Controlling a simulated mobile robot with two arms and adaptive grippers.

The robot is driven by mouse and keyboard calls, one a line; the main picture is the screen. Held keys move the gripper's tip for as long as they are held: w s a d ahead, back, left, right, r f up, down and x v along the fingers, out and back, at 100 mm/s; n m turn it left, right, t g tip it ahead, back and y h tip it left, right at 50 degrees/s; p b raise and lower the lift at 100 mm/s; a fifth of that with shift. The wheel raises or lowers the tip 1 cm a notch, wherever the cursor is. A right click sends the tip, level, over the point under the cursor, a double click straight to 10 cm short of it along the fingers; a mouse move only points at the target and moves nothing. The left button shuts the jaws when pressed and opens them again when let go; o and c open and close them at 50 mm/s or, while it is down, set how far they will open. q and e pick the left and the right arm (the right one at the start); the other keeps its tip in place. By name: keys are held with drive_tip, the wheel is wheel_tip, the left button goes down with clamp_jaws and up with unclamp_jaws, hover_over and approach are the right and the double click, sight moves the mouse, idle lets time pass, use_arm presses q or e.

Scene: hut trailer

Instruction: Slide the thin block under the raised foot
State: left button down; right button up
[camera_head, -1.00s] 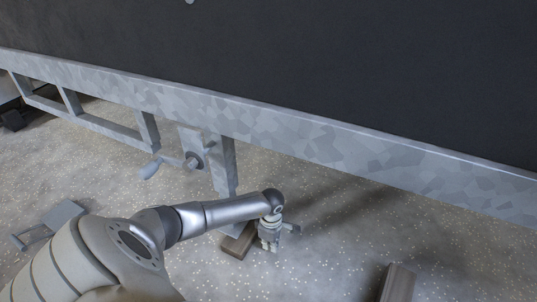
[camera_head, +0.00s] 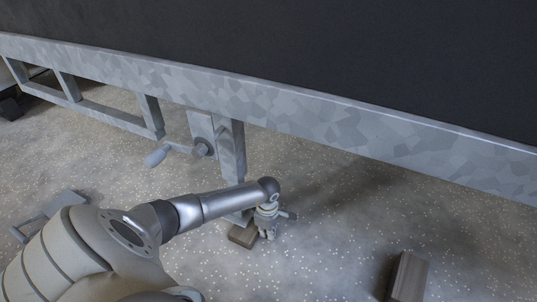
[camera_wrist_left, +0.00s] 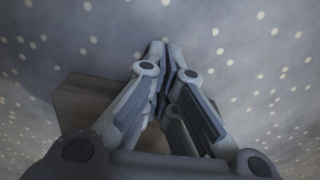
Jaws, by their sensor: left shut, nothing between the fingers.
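A brown wooden block (camera_head: 243,236) lies on the ground at the foot of the grey metal leg (camera_head: 232,160). The leg's lower end (camera_head: 240,217) stands over or just behind the block's far part; I cannot tell whether they touch. My left gripper (camera_head: 268,235) is low, pointing down, at the block's right side. Its fingers are shut with nothing between them. In the left wrist view the shut fingertips (camera_wrist_left: 165,48) point over the ground, and the block (camera_wrist_left: 85,103) shows beside and behind the fingers, partly hidden. My right gripper is not in view.
A second, larger wooden block (camera_head: 408,277) is on the ground at lower right. A crank handle (camera_head: 158,155) sticks out left of the leg. A long metal beam (camera_head: 300,105) crosses above. A grey metal piece (camera_head: 50,214) lies at left. Ground between the blocks is clear.

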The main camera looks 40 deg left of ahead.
use_arm(q)
drive_tip(key=shift+s+a+r, duration=0.1)
drive_tip(key=shift+s+a, duration=0.15)
drive_tip(key=shift+a, duration=0.6)
wheel_tip(320, 180, up, 7)
drive_tip(key=shift+r, duration=0.2)
